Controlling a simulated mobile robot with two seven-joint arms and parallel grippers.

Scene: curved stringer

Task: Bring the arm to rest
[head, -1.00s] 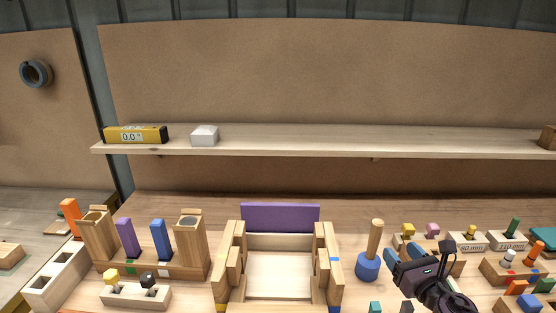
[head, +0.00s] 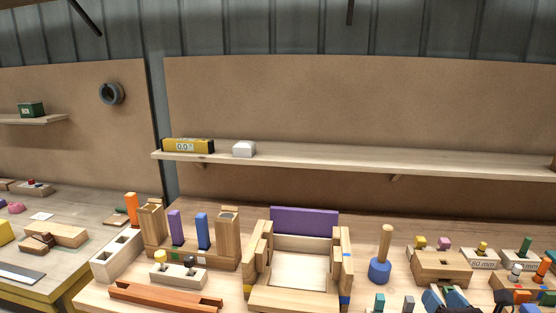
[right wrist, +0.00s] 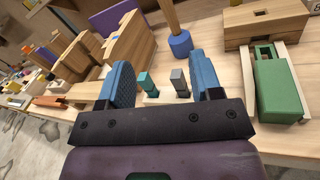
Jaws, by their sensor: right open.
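My right gripper (head: 445,299) is at the bottom edge of the head view, with its blue fingertips showing in front of the bench items. In the right wrist view my right gripper (right wrist: 164,82) is open, its two blue fingers wide apart with nothing held. A small teal block (right wrist: 146,83) and a grey block (right wrist: 180,82) show beyond the gap between the fingers, and look apart from them. My left gripper is not in view.
A blue-based wooden handle (head: 381,269) stands left of the right gripper. A wooden frame with a purple board (head: 304,221) is at the middle. A wooden block (head: 442,266) is behind the gripper. A green block (right wrist: 277,88) lies right of the right finger. A shelf (head: 350,161) runs behind.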

